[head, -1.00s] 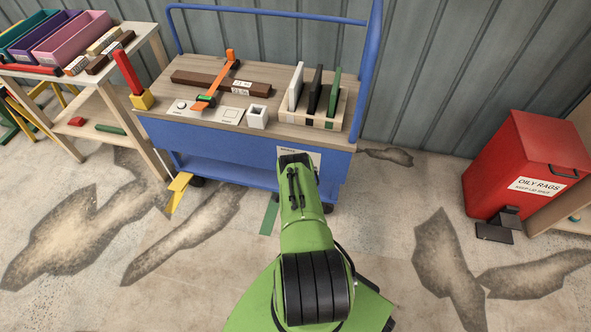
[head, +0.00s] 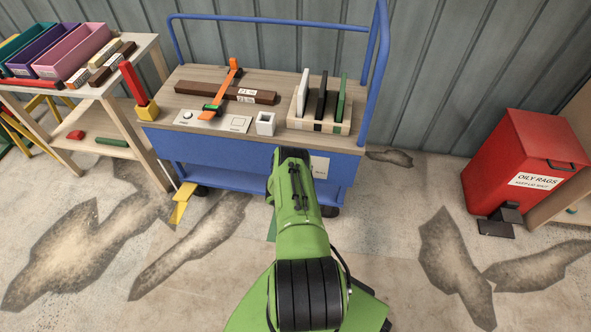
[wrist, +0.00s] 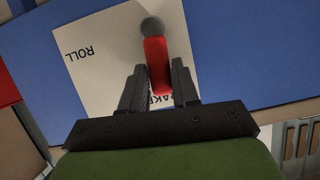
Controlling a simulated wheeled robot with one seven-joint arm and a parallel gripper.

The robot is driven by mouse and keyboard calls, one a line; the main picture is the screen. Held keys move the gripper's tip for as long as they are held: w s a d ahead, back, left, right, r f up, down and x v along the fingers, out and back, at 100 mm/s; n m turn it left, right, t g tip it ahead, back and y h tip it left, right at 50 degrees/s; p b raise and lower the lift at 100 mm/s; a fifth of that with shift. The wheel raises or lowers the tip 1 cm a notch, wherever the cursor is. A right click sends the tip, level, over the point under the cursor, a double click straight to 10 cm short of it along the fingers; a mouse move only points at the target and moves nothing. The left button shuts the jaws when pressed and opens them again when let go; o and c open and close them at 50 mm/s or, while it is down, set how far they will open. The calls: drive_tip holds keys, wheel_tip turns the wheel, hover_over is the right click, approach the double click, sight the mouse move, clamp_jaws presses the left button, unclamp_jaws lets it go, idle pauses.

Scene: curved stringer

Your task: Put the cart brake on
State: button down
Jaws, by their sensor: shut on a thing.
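The blue cart (head: 225,160) with a wooden top stands ahead, and a white label plate (head: 319,167) shows on its front. In the wrist view this plate (wrist: 97,57) carries the word ROLL and a partly covered word ending like BRAKE. A red brake lever (wrist: 156,62) runs from a grey round pivot (wrist: 151,26) toward the partly covered word. My gripper (wrist: 158,80) is shut on the lever, one finger on each side. In the head view my green arm hides the gripper and lever.
A bench (head: 130,60) stands left, a red bin (head: 520,165) right. The floor between cart and bin is clear.

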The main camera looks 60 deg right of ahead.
drive_tip(key=shift+w+a+n+g, duration=0.15)
drive_tip(key=shift+w+n+g, duration=0.05)
drive_tip(key=shift+n+g, duration=0.1)
idle(0.4)
drive_tip(key=c, duration=0.9)
unclamp_jaws()
drive_tip(key=p+v, duration=0.8)
drive_tip(key=v, duration=0.7)
drive_tip(key=shift+s+a+r, duration=0.1)
drive_tip(key=shift+s+a, duration=0.05)
drive_tip(key=shift+a, duration=0.1)
